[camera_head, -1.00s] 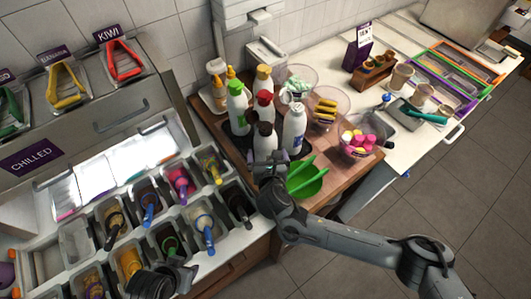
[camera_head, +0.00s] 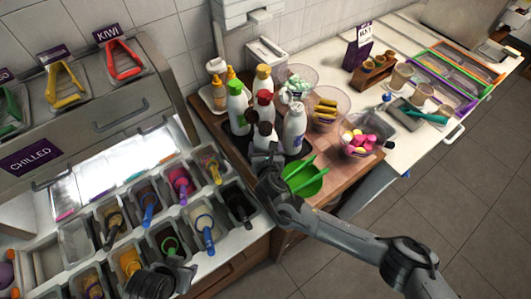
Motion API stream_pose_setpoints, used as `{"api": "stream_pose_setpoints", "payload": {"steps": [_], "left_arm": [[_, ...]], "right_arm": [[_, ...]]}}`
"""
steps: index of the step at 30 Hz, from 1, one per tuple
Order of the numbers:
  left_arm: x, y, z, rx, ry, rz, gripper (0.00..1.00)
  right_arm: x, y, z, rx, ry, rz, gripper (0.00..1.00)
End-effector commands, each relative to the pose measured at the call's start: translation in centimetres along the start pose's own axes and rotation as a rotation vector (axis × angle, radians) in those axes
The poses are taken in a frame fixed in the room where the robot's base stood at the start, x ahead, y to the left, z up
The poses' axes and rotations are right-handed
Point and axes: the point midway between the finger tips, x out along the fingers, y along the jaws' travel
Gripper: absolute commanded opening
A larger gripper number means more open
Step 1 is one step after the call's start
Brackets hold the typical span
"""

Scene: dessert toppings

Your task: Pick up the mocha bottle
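Squeeze bottles stand in a group on the wooden counter. The front one has a dark brown cap (camera_head: 265,129) and is probably the mocha bottle; its label cannot be read. My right gripper (camera_head: 265,151) is at the front of this bottle and hides its lower body. I cannot tell whether the fingers are closed on it.
Red-capped (camera_head: 264,98), green-capped (camera_head: 236,90) and yellow-capped (camera_head: 263,73) bottles crowd behind. A tub of colourful sweets (camera_head: 356,144) stands further right. Topping bins (camera_head: 203,228) with ladles fill the left front.

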Motion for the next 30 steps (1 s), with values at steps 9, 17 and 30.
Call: {"api": "stream_pose_setpoints", "payload": {"steps": [9,17,30], "left_arm": [[-0.1,0.2,-0.1,-0.009,0.002,0.008,0.43],[-0.2,0.2,-0.1,-0.008,0.002,0.006,0.43],[-0.3,-0.1,-0.1,0.004,0.0,-0.003,0.43]], "right_arm": [[-0.1,0.1,0.5,0.004,-0.007,0.002,0.56],[-0.6,0.0,2.1,0.005,-0.009,0.003,0.56],[-3.1,0.1,7.8,0.004,-0.01,0.003,0.74]]}}
